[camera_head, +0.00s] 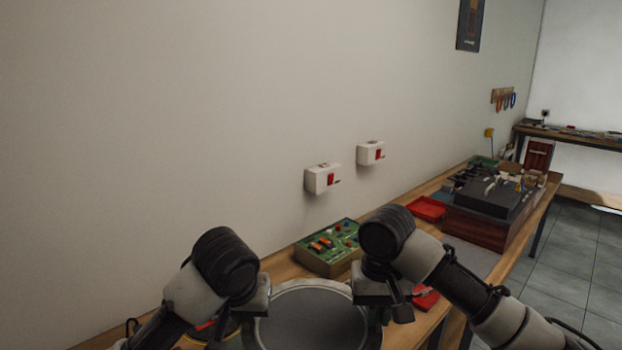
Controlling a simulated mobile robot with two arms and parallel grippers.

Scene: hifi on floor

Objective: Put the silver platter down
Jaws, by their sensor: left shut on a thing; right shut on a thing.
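The silver platter (311,325) is a round grey disc with a pale raised rim, at the bottom middle of the head view and cut off by the lower edge. My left gripper (257,303) is shut on its left rim. My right gripper (374,297) is shut on its right rim. The platter looks roughly level, over the near part of the wooden bench. I cannot tell whether it touches anything beneath, since its underside is hidden.
A green circuit box (329,248) stands just behind the platter. A red tray (427,208) and a dark wooden hi-fi unit (492,205) are further along the bench (403,186). A grey mat (472,257) lies bare before the unit. The wall bounds the left.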

